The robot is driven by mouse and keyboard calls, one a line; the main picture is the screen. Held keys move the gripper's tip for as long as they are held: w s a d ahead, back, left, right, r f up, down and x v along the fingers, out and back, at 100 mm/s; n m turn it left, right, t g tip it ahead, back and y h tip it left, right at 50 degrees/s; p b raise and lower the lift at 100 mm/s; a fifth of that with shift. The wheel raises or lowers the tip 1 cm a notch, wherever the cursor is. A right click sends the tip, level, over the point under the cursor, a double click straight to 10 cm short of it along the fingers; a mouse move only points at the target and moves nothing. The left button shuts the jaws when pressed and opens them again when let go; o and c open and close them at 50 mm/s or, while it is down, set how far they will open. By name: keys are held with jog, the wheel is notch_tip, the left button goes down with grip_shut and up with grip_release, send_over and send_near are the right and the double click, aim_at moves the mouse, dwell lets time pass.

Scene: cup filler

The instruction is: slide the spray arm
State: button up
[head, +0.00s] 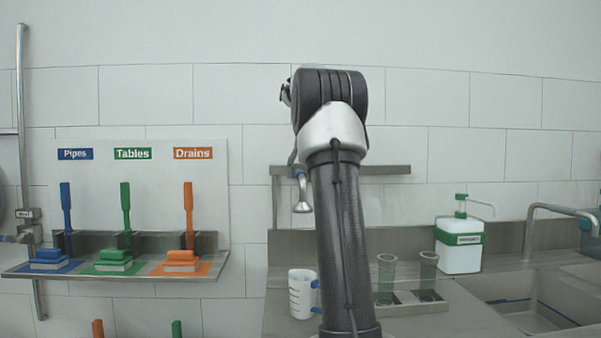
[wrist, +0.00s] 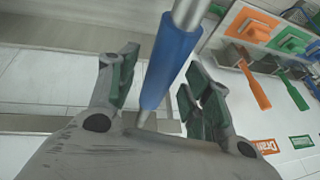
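The spray arm (head: 302,205) hangs below the wall rail, left of my arm in the head view. It has a silver head and a bit of blue, and its upper part is hidden. In the wrist view a metal tube with a blue sleeve (wrist: 168,65) runs slantwise between the fingers of my gripper (wrist: 160,77). I take it to be part of the spray arm. The fingers, with green pads, are spread apart, and a gap shows on the sleeve's right side. I cannot tell whether the left finger touches it. The head view mostly hides my gripper behind my arm.
The metal rail (head: 395,170) runs along the wall.

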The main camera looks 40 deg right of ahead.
jog(key=v, duration=1.2)
dwell(0.3)
